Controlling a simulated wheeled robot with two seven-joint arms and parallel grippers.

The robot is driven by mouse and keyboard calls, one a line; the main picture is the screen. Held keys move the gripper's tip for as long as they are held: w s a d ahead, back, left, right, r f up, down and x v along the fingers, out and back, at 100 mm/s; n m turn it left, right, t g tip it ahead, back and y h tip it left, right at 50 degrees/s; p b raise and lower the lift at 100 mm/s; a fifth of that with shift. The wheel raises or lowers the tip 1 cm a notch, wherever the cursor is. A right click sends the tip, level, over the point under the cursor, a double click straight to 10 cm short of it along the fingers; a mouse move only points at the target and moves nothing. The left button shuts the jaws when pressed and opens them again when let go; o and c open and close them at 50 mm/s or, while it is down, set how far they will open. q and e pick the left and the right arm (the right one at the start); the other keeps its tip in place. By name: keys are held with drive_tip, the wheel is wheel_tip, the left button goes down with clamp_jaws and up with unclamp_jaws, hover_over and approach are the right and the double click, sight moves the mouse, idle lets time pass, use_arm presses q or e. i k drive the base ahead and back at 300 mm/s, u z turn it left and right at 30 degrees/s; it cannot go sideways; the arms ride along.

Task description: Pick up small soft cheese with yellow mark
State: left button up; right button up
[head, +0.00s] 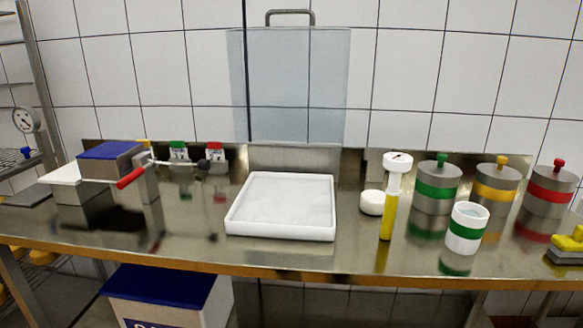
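A small white round piece (372,203), which looks like a soft cheese, sits on the steel counter right of the white tray. I cannot make out a yellow mark on it. A tool with a white dial head (398,160) and a yellow shaft (389,217) stands upright just right of it and close in front. A steel mould with a yellow band (496,188) stands at the back right. Neither of my grippers is in view.
The white tray (281,233) looks empty at the counter's middle. Green-banded (437,193) and red-banded (550,196) moulds flank the yellow one. A white green-banded cup (466,244) stands in front. A blue-topped device with a red-handled lever (131,178) is left.

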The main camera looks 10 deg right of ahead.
sight(373, 202)
drive_tip(key=z, duration=1.4)
drive_tip(key=i, duration=0.7)
drive_tip(key=u, duration=1.9)
